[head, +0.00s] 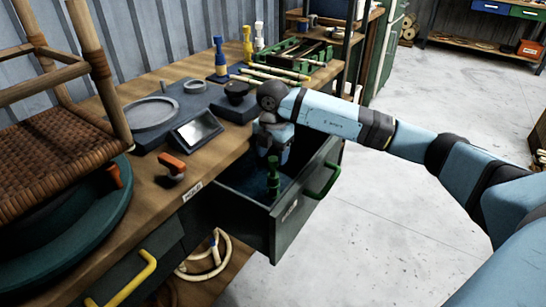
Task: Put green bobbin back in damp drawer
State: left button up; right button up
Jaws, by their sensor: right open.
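The green bobbin (273,182) stands upright inside the open drawer (287,218), near its front panel. This drawer is dark grey with a green handle (323,180) and a small label too small to read. My right gripper (272,156) points down over the drawer, right at the top of the bobbin. It is open; its fingers are small and partly hidden, and I cannot tell whether they touch the bobbin. My left gripper is out of view.
The wooden bench (150,200) holds a grey device with a screen (197,129), an orange-topped knob (172,165), a green rack (300,58) and blue and yellow bobbins. A woven chair (50,150) stands at left. A yellow-handled drawer (120,277) is nearby. Open floor lies right.

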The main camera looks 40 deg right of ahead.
pick_arm(q)
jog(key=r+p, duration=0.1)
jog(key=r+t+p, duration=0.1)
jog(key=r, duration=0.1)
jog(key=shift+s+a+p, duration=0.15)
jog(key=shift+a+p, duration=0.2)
jog(key=shift+p, duration=0.05)
pick_arm(e)
notch_tip(320, 180, up, 10)
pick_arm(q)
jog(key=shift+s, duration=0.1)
pick_arm(e)
jog(key=shift+s, duration=0.15)
